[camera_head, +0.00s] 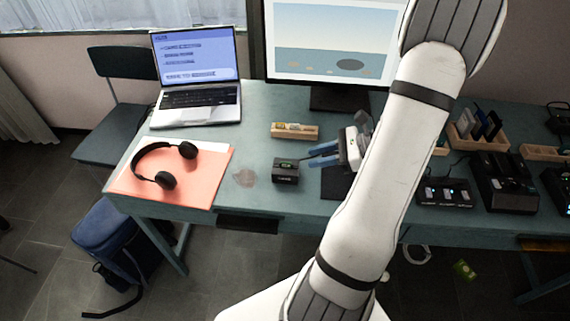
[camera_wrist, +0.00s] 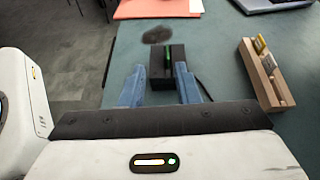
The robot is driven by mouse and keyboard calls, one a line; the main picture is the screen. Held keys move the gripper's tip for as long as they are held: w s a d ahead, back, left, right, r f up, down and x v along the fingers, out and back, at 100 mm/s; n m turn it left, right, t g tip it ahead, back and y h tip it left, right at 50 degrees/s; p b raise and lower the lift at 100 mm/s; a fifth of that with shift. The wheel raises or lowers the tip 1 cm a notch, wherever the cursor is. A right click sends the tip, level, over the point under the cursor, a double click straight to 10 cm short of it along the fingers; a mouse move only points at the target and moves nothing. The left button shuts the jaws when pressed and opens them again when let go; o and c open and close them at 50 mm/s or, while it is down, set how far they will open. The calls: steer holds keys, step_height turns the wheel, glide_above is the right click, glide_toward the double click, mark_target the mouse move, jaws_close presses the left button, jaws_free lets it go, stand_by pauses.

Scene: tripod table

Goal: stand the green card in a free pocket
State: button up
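My gripper (camera_head: 318,155) is in the middle of the table, pointing left; its blue fingers also show in the wrist view (camera_wrist: 160,72). They are apart with nothing held between them. Beyond the fingertips is a small black block (camera_head: 286,175), also in the wrist view (camera_wrist: 158,66). A thin green strip (camera_wrist: 168,58) shows at its top; I cannot tell whether this is the green card's edge. A wooden rack (camera_head: 470,145) at the right holds several upright dark and blue cards (camera_head: 488,124). My arm hides part of the table beside it.
A small wooden holder (camera_head: 296,133) with pale and yellow pieces stands behind the block. Headphones (camera_head: 166,165) lie on an orange folder at left. A laptop (camera_head: 196,90) and monitor (camera_head: 330,40) stand behind. Black devices (camera_head: 500,180) crowd the right. A yellow-green item (camera_head: 464,270) lies on the floor.

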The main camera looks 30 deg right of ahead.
mark_target(287, 162)
steer(key=shift+w+d+f+m+t, duration=0.1)
steer(key=shift+f+m+t, duration=0.15)
steer(key=shift+m+t, duration=0.05)
steer(key=x, duration=0.7)
steer(key=shift+w+d+f, duration=0.1)
steer(key=shift+w+f, duration=0.15)
jaws_close()
